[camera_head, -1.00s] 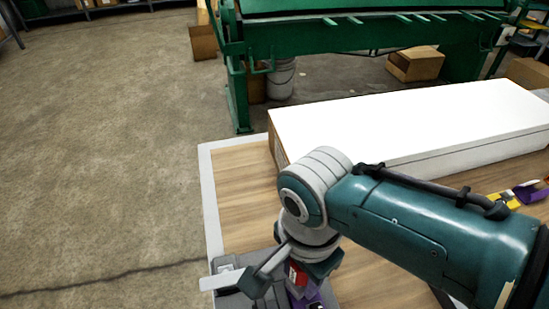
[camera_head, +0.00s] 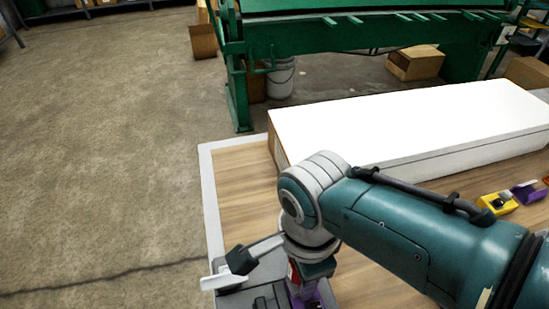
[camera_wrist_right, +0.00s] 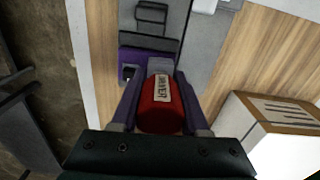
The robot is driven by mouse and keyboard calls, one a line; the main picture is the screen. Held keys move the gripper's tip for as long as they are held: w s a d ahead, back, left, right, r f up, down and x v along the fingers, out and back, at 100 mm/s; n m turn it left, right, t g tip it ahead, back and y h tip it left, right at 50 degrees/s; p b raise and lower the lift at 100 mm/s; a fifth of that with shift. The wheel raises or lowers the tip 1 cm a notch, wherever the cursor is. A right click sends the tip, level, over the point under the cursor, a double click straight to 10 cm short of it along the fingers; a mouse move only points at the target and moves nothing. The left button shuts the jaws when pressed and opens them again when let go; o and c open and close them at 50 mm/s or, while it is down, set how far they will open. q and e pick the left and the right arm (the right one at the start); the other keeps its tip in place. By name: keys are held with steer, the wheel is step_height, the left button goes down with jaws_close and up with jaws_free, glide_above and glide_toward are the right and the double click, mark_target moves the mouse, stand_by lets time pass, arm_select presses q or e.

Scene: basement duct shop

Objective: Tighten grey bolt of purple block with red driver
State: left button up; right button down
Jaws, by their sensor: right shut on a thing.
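The red driver (camera_wrist_right: 160,110), with a white label on its handle, stands between the fingers of my right gripper (camera_wrist_right: 158,100) in the wrist view. The gripper is shut on it. Only a sliver of the driver (camera_head: 292,272) shows in the head view, beside my wrist. A purple block (camera_wrist_right: 132,58) with a dark opening lies just beyond the driver in the wrist view. The grey bolt and the driver's tip are hidden, so I cannot tell whether they touch. My left gripper is not in view.
A grey tray (camera_head: 232,300) lies at the table's near left corner. A long white-topped box (camera_head: 410,125) crosses the back of the wooden table (camera_head: 240,190). A yellow block (camera_head: 497,203) and another purple piece (camera_head: 528,192) lie at right. Bare wood shows left of my arm.

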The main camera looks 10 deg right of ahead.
steer(key=shift+m, duration=1.2)
steer(key=shift+n, duration=0.8)
steer(key=shift+r+p, duration=1.65)
steer(key=shift+p, duration=0.2)
steer(key=shift+r+p, duration=0.9)
steer(key=shift+p, duration=0.1)
